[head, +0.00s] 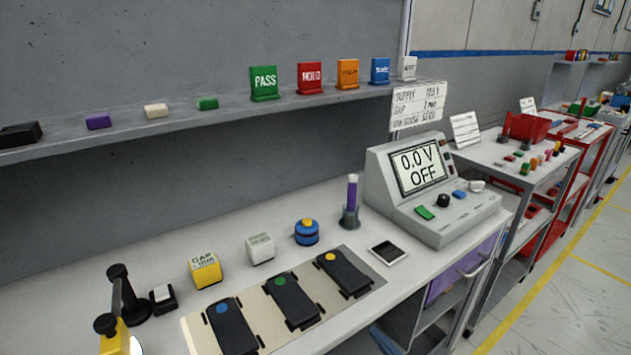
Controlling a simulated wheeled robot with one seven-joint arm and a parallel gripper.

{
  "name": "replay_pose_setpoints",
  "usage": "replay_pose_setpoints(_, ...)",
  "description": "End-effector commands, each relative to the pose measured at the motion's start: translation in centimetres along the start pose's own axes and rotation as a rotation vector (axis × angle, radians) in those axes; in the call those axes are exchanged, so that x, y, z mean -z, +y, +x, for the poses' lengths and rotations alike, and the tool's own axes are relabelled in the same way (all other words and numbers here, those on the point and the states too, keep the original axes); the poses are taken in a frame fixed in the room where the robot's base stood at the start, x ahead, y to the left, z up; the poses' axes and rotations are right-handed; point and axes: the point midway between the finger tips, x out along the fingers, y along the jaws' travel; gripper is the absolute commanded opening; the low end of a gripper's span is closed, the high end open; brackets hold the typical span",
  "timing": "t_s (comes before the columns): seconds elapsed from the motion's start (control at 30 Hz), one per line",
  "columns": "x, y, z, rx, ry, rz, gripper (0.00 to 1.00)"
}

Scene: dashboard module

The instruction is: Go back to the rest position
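My gripper is not in this view, and no part of my arm shows clearly. The workbench (330,205) spreads below the shelf. On it lies a pale mat (190,335) with three dark modules. The modules carry a blue dot (233,325), a green dot (293,300) and a yellow dot (343,274). A grey power supply (440,200) at the right reads 0.0 V OFF.
A yellow block (204,269), a pale block (260,248), a blue-and-yellow round piece (307,232) and a purple-topped tool in a holder (350,210) stand behind the mat. A black-and-yellow device (115,335) stands at lower left. Floor (570,300) is clear at right.

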Motion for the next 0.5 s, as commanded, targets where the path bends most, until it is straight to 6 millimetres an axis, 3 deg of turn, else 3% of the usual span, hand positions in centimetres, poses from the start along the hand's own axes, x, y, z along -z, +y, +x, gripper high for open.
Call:
replay_pose_setpoints(0.27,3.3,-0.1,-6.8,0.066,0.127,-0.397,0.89)
replay_pose_setpoints(0.5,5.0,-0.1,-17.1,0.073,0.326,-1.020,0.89)
